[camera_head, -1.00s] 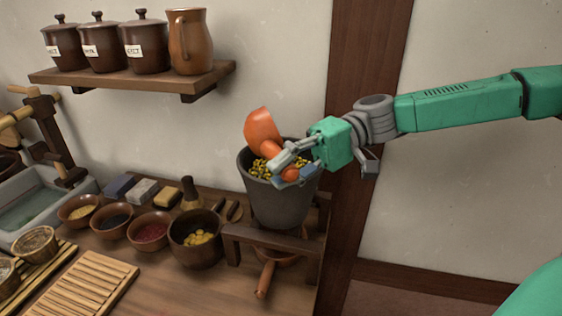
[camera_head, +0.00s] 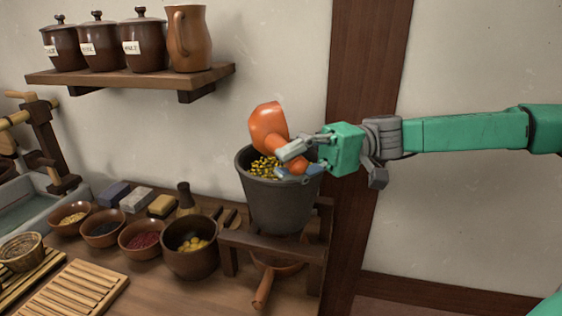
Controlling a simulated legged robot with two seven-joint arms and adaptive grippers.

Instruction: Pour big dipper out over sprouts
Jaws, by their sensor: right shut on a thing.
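The big dipper (camera_head: 267,122) is orange, with a wide cup and a short handle. My right gripper (camera_head: 291,160) is shut on its handle, just over the rim of a dark pot. The dipper's cup is up and to the left, above the pot's back rim; its inside cannot be made out. The sprouts (camera_head: 264,168) are yellow-green bits that fill the top of the dark pot (camera_head: 278,205), which stands on a wooden stand. The gripper hides part of the sprouts and the handle. My left gripper is not in view.
Several bowls, one a dark bowl (camera_head: 190,262) with yellow pieces, stand left of the pot. An orange-handled pan (camera_head: 264,287) sits under the wooden stand (camera_head: 270,245). A shelf (camera_head: 130,76) with lidded jars and a jug (camera_head: 188,38) hangs on the wall above.

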